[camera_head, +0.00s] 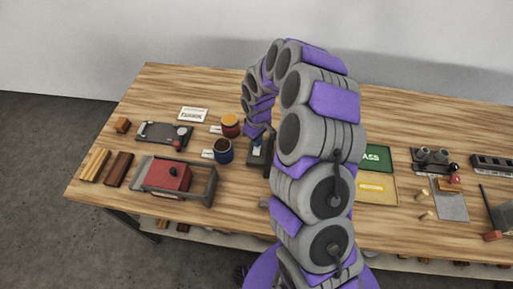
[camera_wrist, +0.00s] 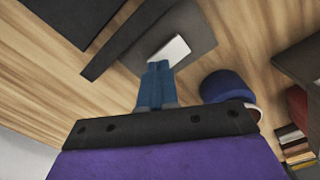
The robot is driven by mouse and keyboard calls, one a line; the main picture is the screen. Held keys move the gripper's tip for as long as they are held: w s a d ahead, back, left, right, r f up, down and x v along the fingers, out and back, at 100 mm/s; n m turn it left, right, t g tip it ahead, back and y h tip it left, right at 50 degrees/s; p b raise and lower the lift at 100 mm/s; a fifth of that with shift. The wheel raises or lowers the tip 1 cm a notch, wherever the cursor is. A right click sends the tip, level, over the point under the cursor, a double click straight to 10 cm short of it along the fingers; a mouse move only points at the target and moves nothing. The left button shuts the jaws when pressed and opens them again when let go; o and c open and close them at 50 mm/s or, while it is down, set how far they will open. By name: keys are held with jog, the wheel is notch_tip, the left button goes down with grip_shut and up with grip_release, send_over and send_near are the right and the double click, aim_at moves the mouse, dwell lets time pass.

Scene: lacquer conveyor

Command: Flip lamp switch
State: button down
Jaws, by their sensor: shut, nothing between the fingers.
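In the wrist view a dark grey plate-like base (camera_wrist: 200,28) carries a small white rectangular piece (camera_wrist: 167,50), which may be the lamp switch. My gripper (camera_wrist: 159,68) is shut and empty, its blue fingertips just beside the near edge of the white piece. I cannot tell whether they touch it. A long dark bar (camera_wrist: 125,45) runs beside the base. In the head view my gripper (camera_head: 257,141) is over a dark device (camera_head: 256,158) at the table's middle, partly hidden by my arm. No lamp head is clearly visible.
A blue pot (camera_head: 223,151) stands close left of the dark device, and shows at right in the wrist view (camera_wrist: 225,84). A red-and-orange pot (camera_head: 231,125) is behind it. Green and yellow panels lie right of my arm.

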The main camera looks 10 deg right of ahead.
jog(key=shift+f, duration=0.45)
jog(key=shift+r, duration=0.15)
jog(key=shift+r+p, duration=1.4)
jog(key=shift+r, duration=1.95)
jog(key=shift+r, duration=0.15)
jog(key=s+a+r+m, duration=0.2)
jog(key=s+r, duration=1.2)
jog(key=s+d+r+m+g, duration=0.1)
jog(key=s+r+m, duration=0.1)
jog(key=s, duration=0.9)
jog(key=s+d+r+m, duration=0.1)
jog(key=s+r+m, duration=0.2)
jog(key=s, duration=0.9)
jog(key=shift+r+g, duration=0.4)
jog(key=shift+r, duration=0.3)
